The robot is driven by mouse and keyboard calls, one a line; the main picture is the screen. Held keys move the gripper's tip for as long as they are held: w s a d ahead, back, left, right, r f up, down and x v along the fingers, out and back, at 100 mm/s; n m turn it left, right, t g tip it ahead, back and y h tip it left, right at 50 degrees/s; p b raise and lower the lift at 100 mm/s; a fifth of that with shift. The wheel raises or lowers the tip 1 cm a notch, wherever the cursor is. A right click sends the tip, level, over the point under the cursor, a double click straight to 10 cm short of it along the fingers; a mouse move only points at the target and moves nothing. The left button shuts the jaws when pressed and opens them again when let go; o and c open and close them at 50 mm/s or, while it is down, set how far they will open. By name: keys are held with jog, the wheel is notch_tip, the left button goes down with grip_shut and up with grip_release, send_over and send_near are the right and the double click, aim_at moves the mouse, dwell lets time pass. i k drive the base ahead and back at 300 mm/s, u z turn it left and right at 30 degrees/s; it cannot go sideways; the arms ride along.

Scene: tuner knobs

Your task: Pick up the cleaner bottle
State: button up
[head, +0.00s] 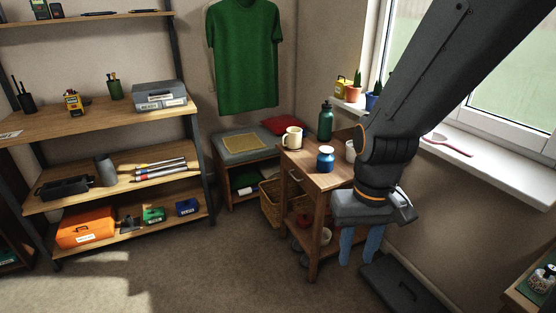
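I cannot tell for sure which thing is the cleaner bottle; no label is readable. A dark green bottle (325,121) stands upright at the back of the small wooden side table (329,179). A short blue container (325,159) with a pale band stands near the table's front. My gripper (359,254) hangs to the right of the table's front, pointing down. Its two light blue fingers are apart, with nothing seen between them. My arm hides part of the table's right side and a white item there.
A cream mug (292,138) stands on the table's left side. A dark flat box (403,286) lies on the floor below my gripper. A window sill (478,153) with potted plants runs along the right. Shelves (95,124) stand at left; the carpet between is clear.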

aim_at(325, 162)
jog(key=u, duration=0.2)
jog(key=i, duration=1.55)
jog(key=z, duration=0.15)
